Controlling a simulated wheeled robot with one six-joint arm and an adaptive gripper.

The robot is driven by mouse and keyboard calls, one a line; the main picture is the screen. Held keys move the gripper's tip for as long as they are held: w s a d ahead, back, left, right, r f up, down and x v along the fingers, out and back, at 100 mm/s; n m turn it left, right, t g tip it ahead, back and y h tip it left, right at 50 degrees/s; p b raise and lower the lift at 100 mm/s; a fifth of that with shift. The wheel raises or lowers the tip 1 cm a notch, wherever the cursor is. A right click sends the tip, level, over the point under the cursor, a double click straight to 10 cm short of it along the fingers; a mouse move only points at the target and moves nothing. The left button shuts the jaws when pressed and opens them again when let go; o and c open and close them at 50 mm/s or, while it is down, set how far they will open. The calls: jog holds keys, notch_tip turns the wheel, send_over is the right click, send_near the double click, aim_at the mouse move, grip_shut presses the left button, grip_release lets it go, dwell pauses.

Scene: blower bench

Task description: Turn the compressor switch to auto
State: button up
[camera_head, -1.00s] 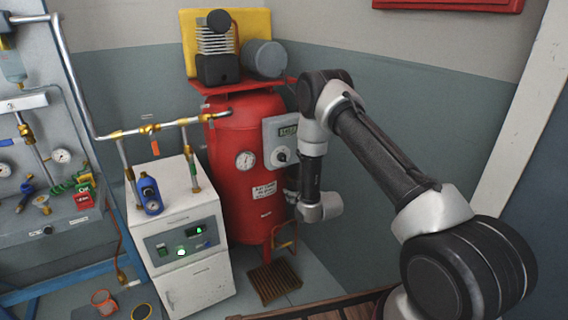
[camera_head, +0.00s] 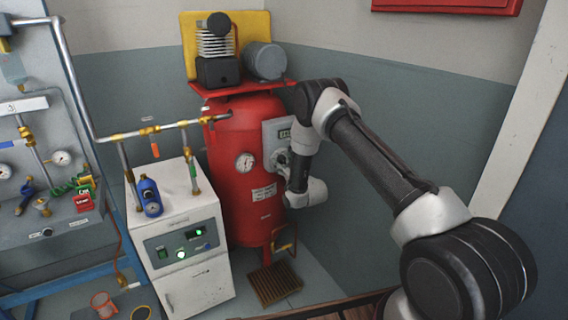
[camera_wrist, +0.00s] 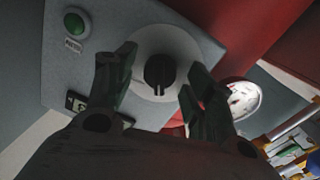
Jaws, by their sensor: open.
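The compressor switch (camera_wrist: 159,72) is a black rotary knob on a pale round plate, set in a grey control box (camera_wrist: 80,25). My gripper (camera_wrist: 157,82) is open, with one finger on each side of the knob in the wrist view. I cannot tell whether the fingers touch it. In the head view the control box (camera_head: 270,132) is on the front of the red compressor tank (camera_head: 232,150), and my gripper (camera_head: 283,162) is close to its lower part. My arm partly hides the box. The knob's setting labels cannot be read.
A green button (camera_wrist: 76,23) is beside the knob on the box. A pressure gauge (camera_head: 245,162) is on the tank to the left. A white cabinet (camera_head: 185,240) with a blue bottle on top stands left of the tank. Pipes (camera_head: 150,130) run into the tank.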

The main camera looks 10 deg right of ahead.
jog(key=shift+c, duration=0.4)
jog(key=c, duration=0.9)
jog(key=shift+c, duration=0.2)
jog(key=shift+m, duration=0.5)
jog(key=m, duration=0.4)
jog(key=shift+m, duration=0.3)
jog(key=m, duration=0.6)
jog(key=shift+d+g, duration=0.1)
jog(key=shift+g, duration=0.3)
jog(key=o, duration=1)
